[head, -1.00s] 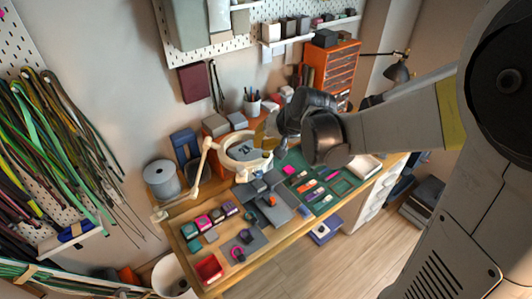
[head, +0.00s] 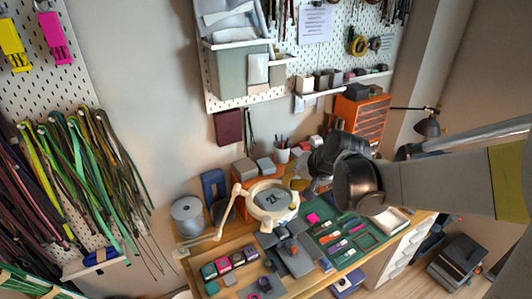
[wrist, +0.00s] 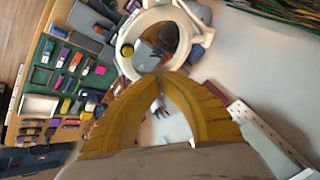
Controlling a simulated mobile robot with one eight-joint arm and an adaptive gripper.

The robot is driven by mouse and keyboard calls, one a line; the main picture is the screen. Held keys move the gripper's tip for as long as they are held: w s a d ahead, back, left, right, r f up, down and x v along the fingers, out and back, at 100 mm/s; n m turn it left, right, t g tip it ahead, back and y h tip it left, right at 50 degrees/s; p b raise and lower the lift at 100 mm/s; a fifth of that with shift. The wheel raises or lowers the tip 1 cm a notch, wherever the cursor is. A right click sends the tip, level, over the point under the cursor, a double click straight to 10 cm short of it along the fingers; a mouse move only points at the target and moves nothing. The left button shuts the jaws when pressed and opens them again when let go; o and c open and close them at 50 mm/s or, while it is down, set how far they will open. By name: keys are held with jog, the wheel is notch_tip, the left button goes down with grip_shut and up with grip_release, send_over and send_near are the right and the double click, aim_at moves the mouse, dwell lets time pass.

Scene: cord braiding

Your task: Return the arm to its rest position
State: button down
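My arm reaches in from the right in the head view, over the workbench (head: 225,262). My gripper (head: 298,184) is small there, partly hidden behind the dark wrist, and close to the white ring magnifier lamp (head: 290,213). In the wrist view my gripper (wrist: 160,78) shows two curved yellow fingers whose tips meet. Nothing shows held between them. The ring lamp (wrist: 128,38) lies just beyond the fingertips in that view; I cannot tell the exact gap.
A green mat (head: 338,236) with small tools and a grey fixture (head: 292,255) lie on the bench. A spool (head: 187,215) stands at its left. An orange drawer cabinet (head: 360,118) stands behind. Cords (head: 85,175) hang on the left wall. Free floor shows at the right.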

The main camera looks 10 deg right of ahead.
jog(key=s+f+n+h+b, duration=0.1)
jog(key=s+f+n+b, duration=0.1)
jog(key=s+f+b, duration=0.6)
jog(key=s+f+n+h+b, duration=0.2)
jog(key=s+f+b, duration=0.6)
jog(key=s+b, duration=0.5)
jog(key=shift+d+f, duration=0.3)
jog(key=shift+d, duration=0.05)
